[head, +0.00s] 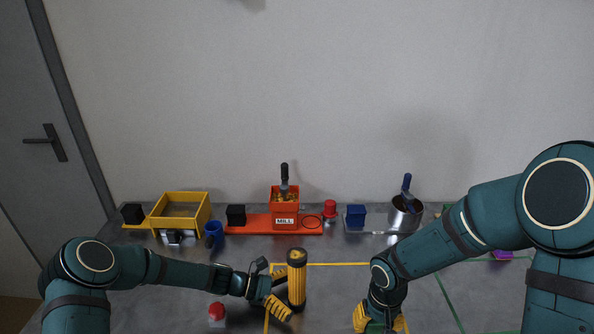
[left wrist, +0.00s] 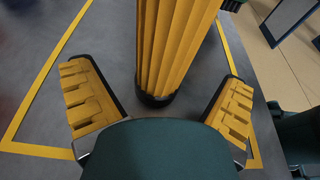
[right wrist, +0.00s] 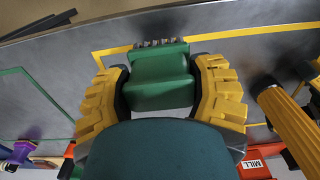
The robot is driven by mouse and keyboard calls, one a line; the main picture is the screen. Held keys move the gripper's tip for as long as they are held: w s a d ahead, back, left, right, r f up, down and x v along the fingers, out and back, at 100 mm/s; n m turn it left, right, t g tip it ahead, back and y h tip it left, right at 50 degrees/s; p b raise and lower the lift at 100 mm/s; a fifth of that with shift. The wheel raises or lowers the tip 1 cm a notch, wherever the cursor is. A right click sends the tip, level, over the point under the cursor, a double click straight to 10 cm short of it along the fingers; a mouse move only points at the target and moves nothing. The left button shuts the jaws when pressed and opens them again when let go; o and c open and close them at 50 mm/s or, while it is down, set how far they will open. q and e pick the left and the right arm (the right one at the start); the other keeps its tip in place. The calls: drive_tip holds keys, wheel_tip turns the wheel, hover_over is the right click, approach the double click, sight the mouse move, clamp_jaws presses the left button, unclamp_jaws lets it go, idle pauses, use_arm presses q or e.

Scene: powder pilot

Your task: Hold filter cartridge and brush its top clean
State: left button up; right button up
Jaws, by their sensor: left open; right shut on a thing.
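The filter cartridge (head: 297,284) is a yellow pleated cylinder with black ends, upright on the table inside a yellow outline. It also shows in the left wrist view (left wrist: 172,45). My left gripper (head: 281,293) is open, low beside the cartridge, one finger to each side of its line; I see no contact. My right gripper (head: 381,318) is shut on a green brush (right wrist: 160,80), whose grey bristles show at its far edge in the right wrist view. It is low over the table, right of the cartridge and apart from it.
A red button (head: 217,312) is close to my left forearm. Along the back stand a yellow tray (head: 153,221), a blue mug (head: 214,235), an orange mill (head: 285,207), a blue block (head: 356,216) and a metal pot (head: 400,219). Table between cartridge and right gripper is clear.

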use_arm(q)
drive_tip(key=shift+d+f, duration=0.1)
drive_tip(key=shift+d, duration=0.15)
drive_tip(key=c, duration=1.2)
drive_tip(key=shift+o, duration=0.2)
use_arm(e)
drive_tip(key=o, duration=0.4)
drive_tip(key=c, duration=0.7)
